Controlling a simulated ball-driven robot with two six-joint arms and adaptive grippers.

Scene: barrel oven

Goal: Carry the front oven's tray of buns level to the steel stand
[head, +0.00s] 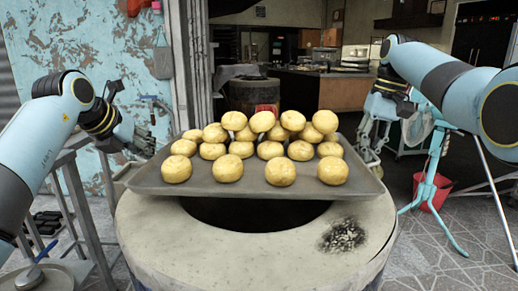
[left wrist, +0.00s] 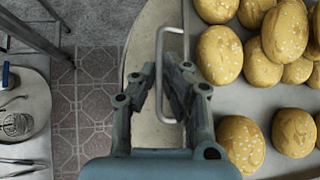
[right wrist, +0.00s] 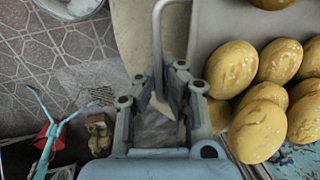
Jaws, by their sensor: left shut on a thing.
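The dark metal tray (head: 228,191) is piled with round golden buns (head: 280,172). It looks level above the round opening of the pale barrel oven (head: 290,255). I cannot tell whether it touches the rim. My left gripper (head: 142,145) is at the tray's left side. In the left wrist view it (left wrist: 162,68) is shut on the tray's wire handle (left wrist: 161,50). In the right wrist view, my right gripper (right wrist: 163,78) has its fingers on either side of the other handle (right wrist: 156,40); how tightly they close is unclear. The steel stand is not clearly identifiable.
A second barrel oven (head: 254,95) stands behind. Metal framing (head: 80,200) is on the left, with utensils on a round surface (left wrist: 30,110). A red bucket (head: 432,190) and a blue tripod (head: 428,185) stand on the right. Tiled floor (head: 425,245) is clear at front right.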

